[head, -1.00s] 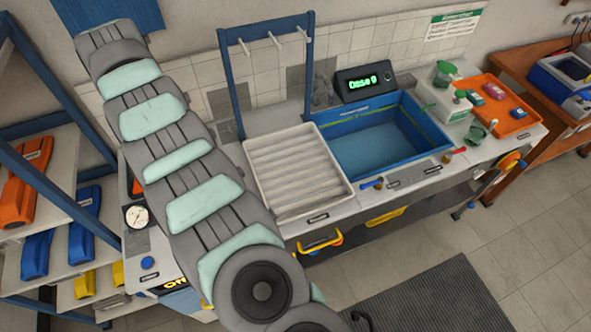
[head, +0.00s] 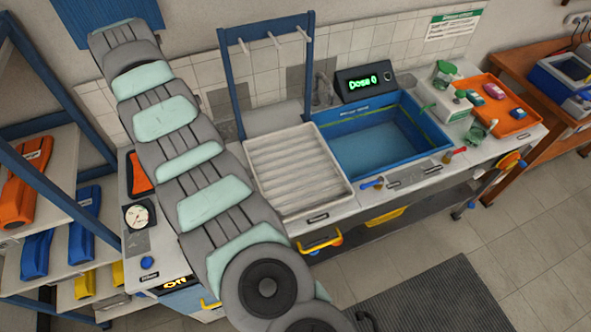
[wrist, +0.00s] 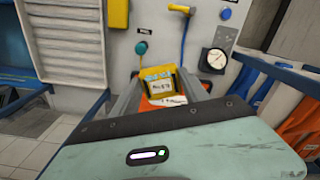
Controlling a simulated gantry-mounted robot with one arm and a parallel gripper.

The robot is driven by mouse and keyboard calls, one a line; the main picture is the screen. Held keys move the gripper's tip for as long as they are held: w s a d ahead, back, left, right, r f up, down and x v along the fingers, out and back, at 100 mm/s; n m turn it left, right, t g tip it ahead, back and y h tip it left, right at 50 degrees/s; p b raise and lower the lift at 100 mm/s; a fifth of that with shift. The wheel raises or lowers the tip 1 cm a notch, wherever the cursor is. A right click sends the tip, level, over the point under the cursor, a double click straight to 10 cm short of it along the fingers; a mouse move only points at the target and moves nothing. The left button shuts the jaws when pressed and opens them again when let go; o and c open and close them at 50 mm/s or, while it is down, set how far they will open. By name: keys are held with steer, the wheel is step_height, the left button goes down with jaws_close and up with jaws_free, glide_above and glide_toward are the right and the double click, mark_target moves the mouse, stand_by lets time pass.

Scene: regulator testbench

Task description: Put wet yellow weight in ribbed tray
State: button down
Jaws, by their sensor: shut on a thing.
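The ribbed tray (head: 297,172) is a white, open tray with parallel ridges. It sits on the bench left of the blue basin in the head view. My gripper (wrist: 163,76) shows in the wrist view, with its grey fingers on either side of a yellow weight (wrist: 160,83). The gripper is shut on this weight, which has a pale label. Something orange shows just below the weight. I cannot tell whether the weight is wet. In the head view my arm covers the bench left of the tray, and the gripper is hidden.
A blue water basin (head: 370,150) adjoins the tray on the right. A blue rack with pegs (head: 272,42) rises behind the tray. A pressure gauge (wrist: 214,58) and a green knob (wrist: 141,47) are on the panel ahead. Shelves (head: 40,175) with coloured weights stand at left.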

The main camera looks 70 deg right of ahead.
steer(key=shift+s+d, duration=0.2)
steer(key=shift+d, duration=0.3)
steer(key=shift+s+d+f, duration=0.25)
steer(key=shift+s+d, duration=0.3)
steer(key=shift+d, duration=0.1)
steer(key=s+d+f+m, duration=0.2)
steer(key=s+d+f, duration=0.1)
steer(key=s+d, duration=0.65)
steer(key=m+b, duration=0.1)
steer(key=m, duration=0.1)
glide_above(283, 185)
steer(key=f, duration=0.1)
step_height(283, 185, down, 20)
steer(key=shift+s+f+p, duration=0.1)
steer(key=shift+p, duration=0.8)
steer(key=c, duration=0.6)
jaws_free()
steer(key=shift+f, duration=0.1)
